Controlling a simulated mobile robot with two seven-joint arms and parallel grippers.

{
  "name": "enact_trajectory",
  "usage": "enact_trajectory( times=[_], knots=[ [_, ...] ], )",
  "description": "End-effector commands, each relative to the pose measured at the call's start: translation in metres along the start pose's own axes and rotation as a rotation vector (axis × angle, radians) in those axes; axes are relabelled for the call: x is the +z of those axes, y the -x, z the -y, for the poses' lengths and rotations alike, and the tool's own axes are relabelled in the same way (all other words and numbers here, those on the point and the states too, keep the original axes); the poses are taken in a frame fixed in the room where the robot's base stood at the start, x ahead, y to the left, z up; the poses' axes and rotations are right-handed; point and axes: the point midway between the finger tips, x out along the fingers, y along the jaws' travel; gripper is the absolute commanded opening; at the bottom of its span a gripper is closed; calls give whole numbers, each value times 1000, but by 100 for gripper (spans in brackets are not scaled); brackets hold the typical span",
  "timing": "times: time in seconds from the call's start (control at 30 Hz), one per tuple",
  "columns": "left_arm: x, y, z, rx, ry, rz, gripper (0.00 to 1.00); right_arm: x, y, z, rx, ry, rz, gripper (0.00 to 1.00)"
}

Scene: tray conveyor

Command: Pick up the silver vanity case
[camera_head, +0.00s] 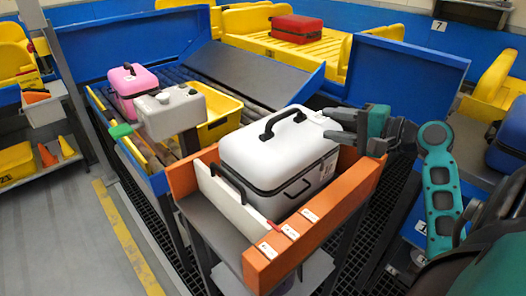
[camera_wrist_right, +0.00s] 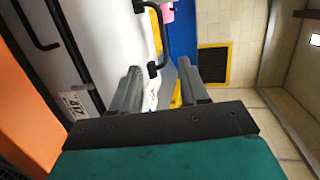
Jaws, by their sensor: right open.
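The silver vanity case (camera_head: 275,150) looks pale white-silver with dark trim. It stands upright inside the orange-walled end of the conveyor (camera_head: 325,215), with a black handle (camera_head: 282,120) on its lid. My right gripper (camera_head: 334,126) is open and empty, at the upper right edge of the case. I cannot tell whether it touches the case. In the right wrist view the open fingers (camera_wrist_right: 160,78) point toward a black handle (camera_wrist_right: 162,40), with the pale case (camera_wrist_right: 95,45) to their left. My left gripper is not in view.
A grey box-shaped device (camera_head: 170,112) with a green tip stands left of the case, near a yellow tray (camera_head: 220,122). A red case (camera_head: 297,28) sits on a yellow platform behind. A blue panel (camera_head: 400,75) rises behind my right gripper.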

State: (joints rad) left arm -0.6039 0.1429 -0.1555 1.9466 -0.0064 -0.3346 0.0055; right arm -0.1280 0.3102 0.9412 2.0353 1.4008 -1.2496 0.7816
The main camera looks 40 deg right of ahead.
Motion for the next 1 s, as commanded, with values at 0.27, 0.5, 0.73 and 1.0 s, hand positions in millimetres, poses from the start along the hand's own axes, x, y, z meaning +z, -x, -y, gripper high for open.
enact_trajectory(
  times=[0.27, 0.5, 0.73, 1.0],
  knots=[
    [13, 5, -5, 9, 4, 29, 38, -2, -26, 5, -18, -14, 0, 44],
    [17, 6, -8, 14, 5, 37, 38, -2, -67, 4, -16, -13, -3, 44],
    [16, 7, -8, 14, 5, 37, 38, -1, -84, 5, -15, -12, -2, 44],
    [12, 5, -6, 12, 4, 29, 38, 2, -122, 6, -14, -12, -2, 44]
  ],
)
